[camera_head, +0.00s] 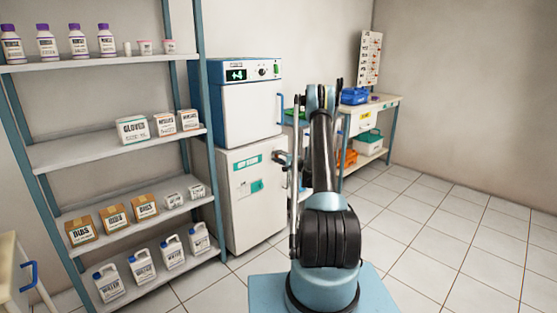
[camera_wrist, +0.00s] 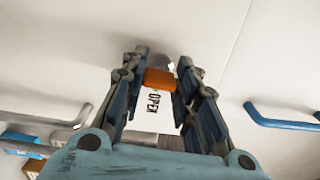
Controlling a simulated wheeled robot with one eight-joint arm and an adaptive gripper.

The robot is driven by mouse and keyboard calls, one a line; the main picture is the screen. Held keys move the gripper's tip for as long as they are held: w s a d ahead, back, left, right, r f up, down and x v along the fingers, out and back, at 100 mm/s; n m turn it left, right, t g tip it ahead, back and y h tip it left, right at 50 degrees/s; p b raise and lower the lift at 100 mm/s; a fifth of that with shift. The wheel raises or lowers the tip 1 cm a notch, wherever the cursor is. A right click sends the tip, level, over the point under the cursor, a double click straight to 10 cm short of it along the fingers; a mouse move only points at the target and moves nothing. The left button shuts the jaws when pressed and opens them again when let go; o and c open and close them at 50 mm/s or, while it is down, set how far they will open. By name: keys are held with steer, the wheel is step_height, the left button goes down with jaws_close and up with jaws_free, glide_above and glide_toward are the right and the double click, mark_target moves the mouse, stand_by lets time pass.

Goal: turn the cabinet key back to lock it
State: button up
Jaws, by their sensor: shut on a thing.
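The white cabinet (camera_head: 243,208) stands below a blue-and-white appliance in the head view. My gripper (camera_head: 283,160) is at the right side of its front, seen small and partly edge-on. In the wrist view, my gripper (camera_wrist: 162,66) has its two fingers closed around the orange key head (camera_wrist: 159,80). A round metal lock (camera_wrist: 160,61) shows just beyond the key, so the key appears to sit in it. The printed word OPEN on a label (camera_wrist: 153,103) shows between the fingers. The key is hidden in the head view.
A blue handle (camera_wrist: 285,119) is to the right in the wrist view, and a grey handle (camera_wrist: 55,120) is to the left. In the head view, a shelf rack (camera_head: 122,144) with bottles and boxes stands left. A side table (camera_head: 375,105) stands behind my arm. The right floor is clear.

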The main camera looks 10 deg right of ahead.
steer(key=shift+a+f+n, duration=0.1)
steer(key=shift+n, duration=0.4)
steer(key=o, duration=1.1)
steer(key=shift+c, duration=0.2)
steer(key=v, duration=1.2)
steer(key=shift+w, duration=0.1)
